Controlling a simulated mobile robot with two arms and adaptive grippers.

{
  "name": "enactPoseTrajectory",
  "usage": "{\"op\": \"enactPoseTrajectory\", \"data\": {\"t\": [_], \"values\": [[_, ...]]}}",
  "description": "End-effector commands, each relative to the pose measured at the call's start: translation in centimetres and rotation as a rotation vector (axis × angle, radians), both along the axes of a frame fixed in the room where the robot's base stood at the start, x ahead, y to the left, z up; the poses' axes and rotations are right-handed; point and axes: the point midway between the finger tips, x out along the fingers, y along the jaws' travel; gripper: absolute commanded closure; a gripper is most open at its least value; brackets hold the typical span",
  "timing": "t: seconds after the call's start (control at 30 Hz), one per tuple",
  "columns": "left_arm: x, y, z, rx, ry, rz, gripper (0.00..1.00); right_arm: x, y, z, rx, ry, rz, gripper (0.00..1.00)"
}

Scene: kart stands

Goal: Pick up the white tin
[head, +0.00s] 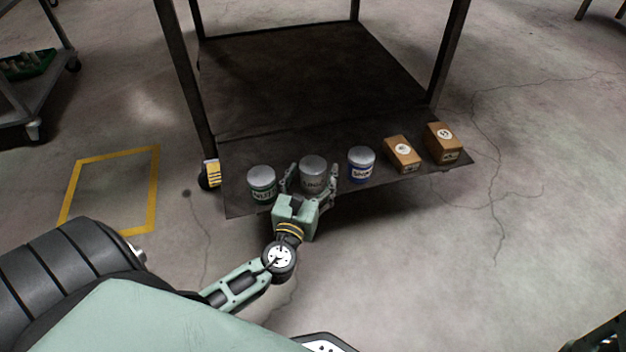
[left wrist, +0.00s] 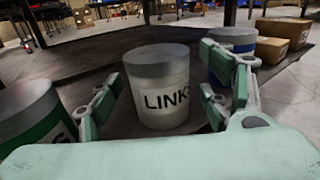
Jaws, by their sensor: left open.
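The white tin (head: 313,172) has a grey lid and stands upright on the dark lower shelf (head: 240,205) of a stand. In the left wrist view the white tin (left wrist: 160,88) shows a pale band with dark letters that begin "LINK". My left gripper (head: 312,180) is open, with one finger on each side of this tin. In the left wrist view the fingers of my left gripper (left wrist: 157,100) show gaps to the tin.
A green-banded tin (head: 262,183) stands close left of the gripper and a blue-banded tin (head: 361,164) close right. Two brown boxes (head: 403,154) (head: 442,143) stand farther right. The shelf behind the row is bare. Stand legs (head: 183,75) rise at the corners.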

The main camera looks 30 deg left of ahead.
Motion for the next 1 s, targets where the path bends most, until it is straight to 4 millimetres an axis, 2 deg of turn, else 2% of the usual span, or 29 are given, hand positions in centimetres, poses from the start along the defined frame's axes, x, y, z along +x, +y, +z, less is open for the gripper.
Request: {"op": "enactPoseTrajectory", "data": {"t": [0.1,0.33,1.0], "values": [[0.91,0.36,0.02,0.000,-0.001,0.001,0.29,0.01,0.01,-0.35,0.000,0.000,0.000,0.60],[1.00,0.40,0.11,0.001,0.000,0.001,0.29,0.02,0.01,-0.28,0.000,0.000,0.000,0.60],[0.96,0.38,0.08,0.000,0.001,0.001,0.87,-0.01,0.01,-0.29,-0.001,0.000,0.000,0.60]]}}
